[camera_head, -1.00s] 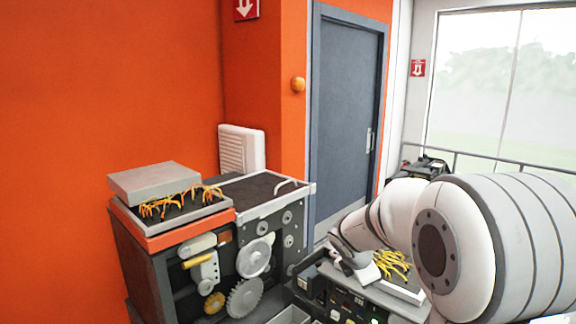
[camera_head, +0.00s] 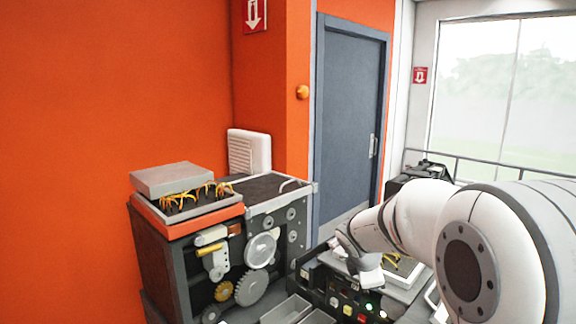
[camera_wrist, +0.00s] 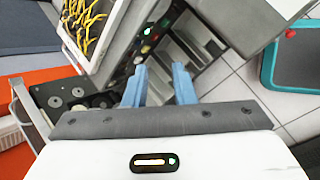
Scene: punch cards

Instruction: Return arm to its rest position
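My gripper shows in the wrist view (camera_wrist: 160,88) with two blue fingers apart and nothing visible between them. In the head view my white arm reaches from the right edge toward the machine, and my wrist end is above the lit control panel (camera_head: 345,300); the fingertips are hard to make out there. The panel has several small coloured buttons and also shows in the wrist view (camera_wrist: 150,45).
The gear machine (camera_head: 165,260) stands at left with gears and a wire-filled top. A tray of yellow wires (camera_wrist: 112,8) is close to my gripper. Behind are an orange wall (camera_head: 90,90), a grey door (camera_head: 348,110) and a railing. A teal-framed panel (camera_wrist: 268,70) is at right.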

